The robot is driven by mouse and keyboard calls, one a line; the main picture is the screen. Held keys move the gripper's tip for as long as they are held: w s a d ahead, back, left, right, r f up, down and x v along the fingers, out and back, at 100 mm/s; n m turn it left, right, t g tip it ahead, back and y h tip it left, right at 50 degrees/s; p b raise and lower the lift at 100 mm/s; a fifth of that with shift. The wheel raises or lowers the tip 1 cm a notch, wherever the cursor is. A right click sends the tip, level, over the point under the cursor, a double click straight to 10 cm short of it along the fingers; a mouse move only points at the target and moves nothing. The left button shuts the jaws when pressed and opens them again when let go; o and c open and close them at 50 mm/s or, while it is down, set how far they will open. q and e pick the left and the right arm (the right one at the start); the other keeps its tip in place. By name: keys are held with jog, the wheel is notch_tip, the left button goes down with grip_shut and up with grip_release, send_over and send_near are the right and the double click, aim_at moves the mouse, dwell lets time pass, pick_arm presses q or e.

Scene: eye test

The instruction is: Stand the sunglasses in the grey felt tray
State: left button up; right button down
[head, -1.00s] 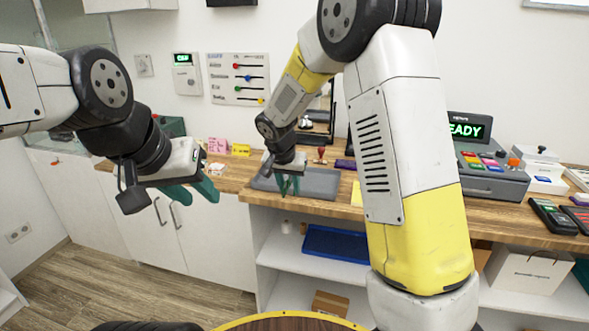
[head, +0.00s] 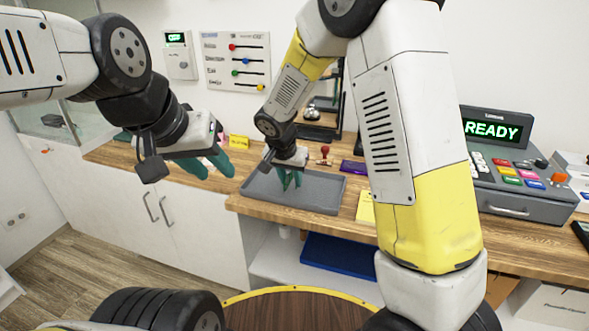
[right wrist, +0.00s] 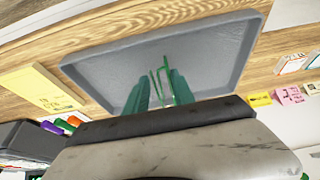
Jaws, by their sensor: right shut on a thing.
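The grey felt tray (head: 320,196) lies on the wooden counter. It also fills the middle of the right wrist view (right wrist: 215,50). My right gripper (head: 288,184) is over the tray, fingers pointing down. In the right wrist view it (right wrist: 160,90) is shut on the sunglasses (right wrist: 166,72), which show as thin green bars between and beyond the green fingertips. Most of the sunglasses is hidden, and I cannot tell whether they touch the tray floor. My left gripper (head: 218,174) is open and empty, in front of the counter to the left of the tray.
A red-handled stamp (head: 324,155) and a purple item (head: 353,167) are behind the tray. A yellow pad (head: 366,208) lies right of it. A register reading READY (head: 510,170) stands further right. A blue bin (head: 338,255) sits on the shelf below.

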jog(key=shift+s+a+f, duration=0.15)
jog(key=shift+s+f, duration=0.05)
jog(key=shift+f, duration=0.3)
jog(key=shift+w+f, duration=0.1)
jog(key=shift+f, duration=0.15)
jog(key=shift+f, duration=0.1)
jog(key=c, duration=1.1)
grip_release()
jog(key=shift+o, duration=0.2)
jog(key=v, duration=1.2)
jog(key=s+d+r+n+y, duration=0.1)
jog(key=s+d+r, duration=0.3)
jog(key=d, duration=0.2)
jog(key=s+d+r+y, duration=0.1)
jog(key=s+d+r, duration=0.3)
jog(key=d, duration=0.2)
jog(key=s+d+r+n+t, duration=0.1)
jog(key=s+d, duration=0.1)
jog(key=s, duration=0.4)
jog(key=s+d+r+n+t+y, duration=0.1)
jog(key=s+d+r+n, duration=0.1)
jog(key=s, duration=0.4)
jog(key=shift+s+d+y, duration=0.3)
jog(key=shift+d, duration=0.5)
